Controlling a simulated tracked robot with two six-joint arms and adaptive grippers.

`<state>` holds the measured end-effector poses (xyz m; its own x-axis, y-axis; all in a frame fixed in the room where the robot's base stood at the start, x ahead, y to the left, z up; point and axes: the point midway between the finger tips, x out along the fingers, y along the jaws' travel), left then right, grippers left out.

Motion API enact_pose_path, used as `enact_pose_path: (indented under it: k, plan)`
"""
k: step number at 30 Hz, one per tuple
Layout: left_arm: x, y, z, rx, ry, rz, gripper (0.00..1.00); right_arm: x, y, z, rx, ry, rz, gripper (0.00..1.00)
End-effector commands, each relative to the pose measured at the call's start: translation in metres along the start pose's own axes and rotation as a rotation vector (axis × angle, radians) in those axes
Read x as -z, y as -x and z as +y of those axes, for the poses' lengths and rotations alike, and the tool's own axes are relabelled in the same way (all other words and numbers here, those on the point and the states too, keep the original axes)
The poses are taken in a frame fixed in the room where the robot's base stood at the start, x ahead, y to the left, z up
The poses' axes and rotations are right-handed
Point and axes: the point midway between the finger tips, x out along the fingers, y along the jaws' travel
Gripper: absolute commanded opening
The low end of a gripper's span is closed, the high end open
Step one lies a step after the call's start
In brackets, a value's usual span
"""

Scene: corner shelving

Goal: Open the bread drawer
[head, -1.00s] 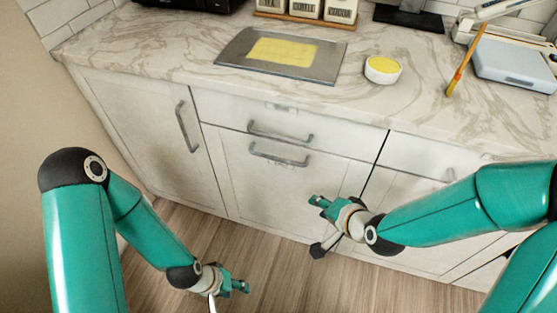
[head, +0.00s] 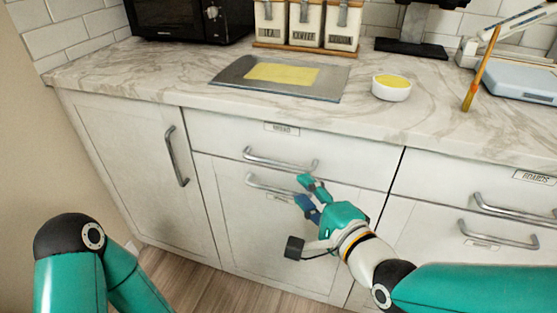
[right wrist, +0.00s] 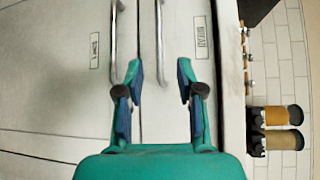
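The bread drawer (head: 215,130) is the shallow white drawer front under the marble counter. It appears closed, with a BREAD label (head: 281,128) and a horizontal metal bar handle (head: 280,163). My right gripper (head: 305,190) is open and empty, just below the right end of that handle in the head view. In the right wrist view, the bread handle (right wrist: 160,45) shows ahead, between the directions of the two open fingers (right wrist: 157,75), with the label (right wrist: 201,40) to its right. I see no clear contact. My left gripper is out of view.
A lower front's handle (head: 275,185) sits close below and is partly hidden by my right gripper. A cabinet door handle (head: 176,156) is at left, and a BOARDS drawer (head: 450,175) at right. The countertop holds a tray (head: 225,75), white bowl (head: 391,90) and canisters (head: 305,25).

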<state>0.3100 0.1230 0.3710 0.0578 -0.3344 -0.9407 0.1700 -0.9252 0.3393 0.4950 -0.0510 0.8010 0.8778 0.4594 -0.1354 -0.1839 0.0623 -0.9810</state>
Motion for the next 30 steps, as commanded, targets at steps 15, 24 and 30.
enact_pose_path:
  k: [15,24,30]
  plan:
    - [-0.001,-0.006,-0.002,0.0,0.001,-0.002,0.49,0.0,-0.105,0.003,-0.002,0.001,0.0,0.37]
    - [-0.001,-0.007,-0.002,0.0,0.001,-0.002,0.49,0.0,-0.124,0.003,-0.002,0.001,0.0,0.37]
    - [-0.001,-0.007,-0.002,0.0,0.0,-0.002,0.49,0.0,-0.124,0.003,-0.002,0.001,0.0,0.37]
